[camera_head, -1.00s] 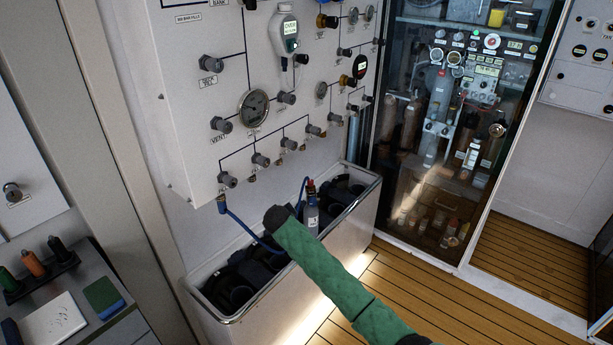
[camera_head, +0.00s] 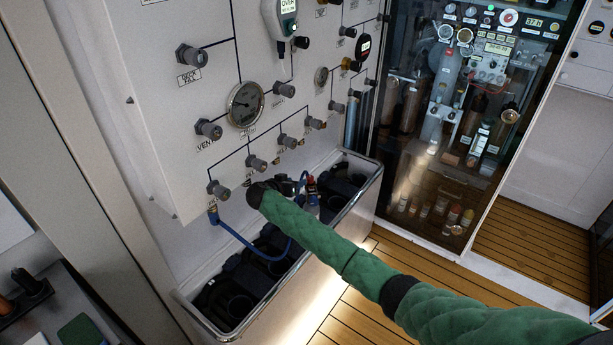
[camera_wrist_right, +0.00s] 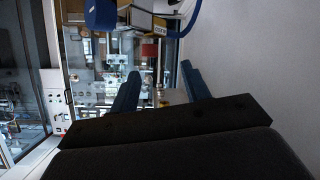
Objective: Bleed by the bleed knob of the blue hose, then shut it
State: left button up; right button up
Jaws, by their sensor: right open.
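The blue hose (camera_head: 240,240) hangs from a blue end fitting (camera_head: 213,217) under the leftmost lower panel knob (camera_head: 218,190). It loops over the bin and rises towards a cylinder with an orange-and-blue top (camera_head: 312,190). I cannot pick out the bleed knob for certain. My right gripper (camera_head: 290,184), on the green-sleeved arm, is between the panel's lower edge and the cylinder top, partly hidden by its wrist. In the right wrist view its blue fingers (camera_wrist_right: 160,95) are apart, with nothing visible between them. A blue fitting (camera_wrist_right: 100,15) and blue hose (camera_wrist_right: 188,22) show above. My left gripper is out of view.
The white panel (camera_head: 160,110) carries several knobs and a round gauge (camera_head: 245,104). A metal-rimmed bin (camera_head: 190,310) with dark cylinders stands below. A glass-fronted cabinet (camera_head: 420,180) is behind it. The wooden floor (camera_head: 350,310) at right is clear apart from my arm above it.

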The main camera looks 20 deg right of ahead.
aim_at(308, 179)
jog(key=w+d+m+p, duration=0.1)
jog(key=w+d+f+m, duration=0.1)
jog(key=d, duration=0.1)
jog(key=d+f+m+p, duration=0.1)
jog(key=d, duration=0.1)
jog(key=shift+w+d+m+h+p, duration=0.25)
jog(key=shift+w+m+h+p, duration=0.05)
jog(key=shift+w+p, duration=0.1)
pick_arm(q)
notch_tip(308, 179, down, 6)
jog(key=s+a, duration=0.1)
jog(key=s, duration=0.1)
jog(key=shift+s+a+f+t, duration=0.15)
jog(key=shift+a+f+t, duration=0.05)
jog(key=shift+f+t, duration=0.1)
pick_arm(e)
jog(key=shift+w+d+f+g, duration=0.25)
jog(key=shift+w+d+g, duration=0.05)
jog(key=shift+d, duration=0.1)
jog(key=shift+c, duration=0.5)
jog(key=c, duration=0.9)
jog(key=shift+f, duration=0.15)
